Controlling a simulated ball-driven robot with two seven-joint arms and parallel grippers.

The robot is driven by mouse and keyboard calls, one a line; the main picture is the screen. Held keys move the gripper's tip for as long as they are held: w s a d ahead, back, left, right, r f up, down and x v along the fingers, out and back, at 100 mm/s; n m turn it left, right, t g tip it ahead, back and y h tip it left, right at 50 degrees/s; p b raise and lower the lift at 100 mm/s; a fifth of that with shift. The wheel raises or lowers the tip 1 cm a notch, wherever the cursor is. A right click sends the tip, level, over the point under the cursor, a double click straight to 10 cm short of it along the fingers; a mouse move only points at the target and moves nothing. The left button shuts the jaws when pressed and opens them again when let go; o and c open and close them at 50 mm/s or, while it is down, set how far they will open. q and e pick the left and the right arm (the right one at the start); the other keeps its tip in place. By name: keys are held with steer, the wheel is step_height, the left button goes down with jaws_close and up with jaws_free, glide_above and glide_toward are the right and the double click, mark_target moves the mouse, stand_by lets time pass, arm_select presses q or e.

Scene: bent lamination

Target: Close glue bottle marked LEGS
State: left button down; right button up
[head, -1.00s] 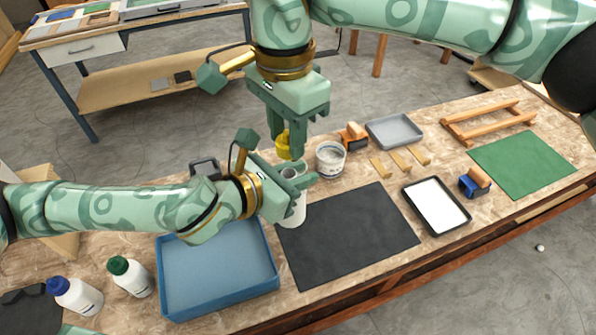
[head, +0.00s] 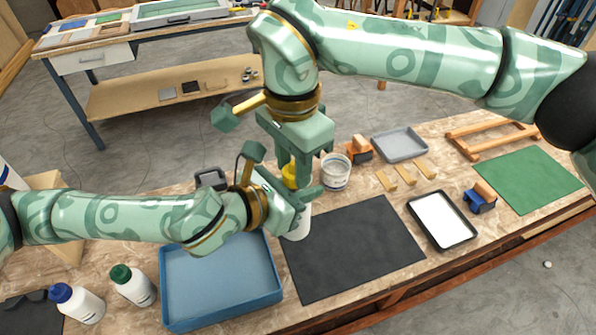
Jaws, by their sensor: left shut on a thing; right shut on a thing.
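A white bottle (head: 298,229) stands upright near the back left corner of the black mat. My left gripper (head: 303,197) is shut around its upper part, hiding its neck. My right gripper (head: 301,176) points down from above and is shut on a yellow cap (head: 290,175). The cap is right above or at the bottle's mouth; my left gripper hides whether they touch. No marking on the bottle can be read from here.
A blue tray (head: 222,318) lies left of the black mat (head: 352,248). A white bottle with a green cap (head: 133,287) and one with a blue cap (head: 77,303) stand at the left. A white tub (head: 335,174) stands close behind my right gripper.

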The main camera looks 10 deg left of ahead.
steer(key=shift+f, duration=0.1)
steer(key=shift+f, duration=0.9)
steer(key=shift+f, duration=0.3)
jaws_close()
